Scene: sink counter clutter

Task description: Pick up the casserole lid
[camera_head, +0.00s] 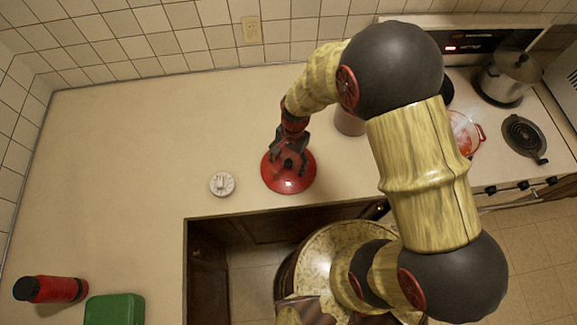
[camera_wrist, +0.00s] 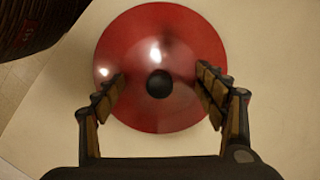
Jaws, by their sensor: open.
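The casserole lid (camera_head: 290,183) is a round, glossy red dome lying on the counter near its front edge. In the wrist view the lid (camera_wrist: 160,40) fills the upper middle, with a black knob (camera_wrist: 159,84) at its centre. My gripper (camera_head: 291,162) is over the lid and pointing down. In the wrist view my gripper (camera_wrist: 160,88) is open, with one finger on each side of the knob and a gap to it on both sides. I cannot tell how far the fingertips are above the lid's surface. In the head view my gripper partly hides the lid.
A white round timer (camera_head: 222,184) sits left of the lid. A red bottle (camera_head: 52,289) and a green box (camera_head: 115,309) are at the lower left. A stove with a steel pot (camera_head: 508,76) and a red pan (camera_head: 464,133) is at the right. The counter's left middle is clear.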

